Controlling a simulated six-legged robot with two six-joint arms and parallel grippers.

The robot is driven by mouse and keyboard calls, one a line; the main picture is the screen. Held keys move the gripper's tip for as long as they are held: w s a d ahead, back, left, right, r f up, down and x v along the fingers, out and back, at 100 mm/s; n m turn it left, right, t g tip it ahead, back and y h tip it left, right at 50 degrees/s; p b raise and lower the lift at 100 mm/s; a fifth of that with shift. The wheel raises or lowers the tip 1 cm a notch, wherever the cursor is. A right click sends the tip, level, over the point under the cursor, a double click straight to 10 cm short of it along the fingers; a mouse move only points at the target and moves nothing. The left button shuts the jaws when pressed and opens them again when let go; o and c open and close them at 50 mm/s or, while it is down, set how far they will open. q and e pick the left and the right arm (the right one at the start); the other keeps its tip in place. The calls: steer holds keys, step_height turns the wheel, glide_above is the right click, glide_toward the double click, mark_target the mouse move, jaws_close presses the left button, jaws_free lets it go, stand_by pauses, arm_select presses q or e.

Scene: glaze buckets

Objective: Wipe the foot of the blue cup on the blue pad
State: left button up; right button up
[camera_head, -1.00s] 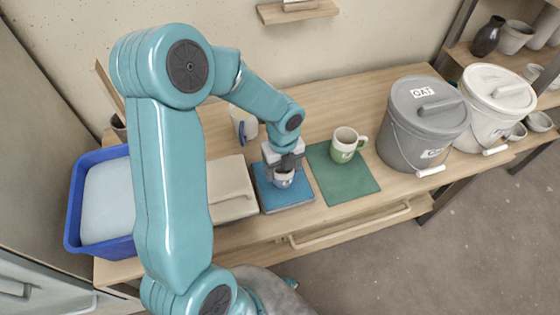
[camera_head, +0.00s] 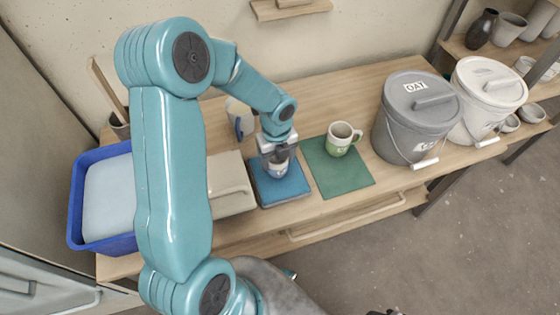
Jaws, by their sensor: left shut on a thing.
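My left gripper (camera_head: 279,153) points down and is shut on a small pale cup (camera_head: 280,168). The cup is upright at the back part of the blue pad (camera_head: 283,188). I cannot tell whether its foot touches the pad, and its lower colour is hard to make out against the blue. The gripper hides its upper part. A white cup with a blue handle (camera_head: 240,117) stands behind, partly hidden by my arm. A dark bit at the bottom edge may be my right gripper (camera_head: 385,312); its jaws are not clear.
A white and green mug (camera_head: 341,138) stands on a green pad (camera_head: 345,176) to the right. A grey lidded bucket (camera_head: 405,130) and a white one (camera_head: 485,95) stand further right. A beige block (camera_head: 230,190) and blue tub (camera_head: 78,205) are left.

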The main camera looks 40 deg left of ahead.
arm_select(q)
steer(key=shift+w+a+r+p, duration=0.1)
steer(key=shift+w+a+p, duration=0.2)
steer(key=shift+a, duration=0.25)
steer(key=shift+w+a+p, duration=0.25)
steer(key=shift+w+a, duration=0.05)
steer(key=shift+a, duration=0.25)
steer(key=shift+s+d+b, duration=0.3)
steer(key=shift+d, duration=0.3)
steer(key=shift+s+d+b, duration=0.3)
steer(key=shift+s+d, duration=0.15)
steer(key=shift+d, duration=0.4)
steer(key=shift+s+d+b, duration=0.3)
steer(key=shift+s+d, duration=0.15)
steer(key=shift+d, duration=0.4)
steer(key=shift+s+d+b, duration=0.3)
steer(key=shift+s+d, duration=0.15)
steer(key=shift+d, duration=0.4)
step_height(320, 180, up, 7)
steer(key=p, duration=0.6)
steer(key=shift+p, duration=0.4)
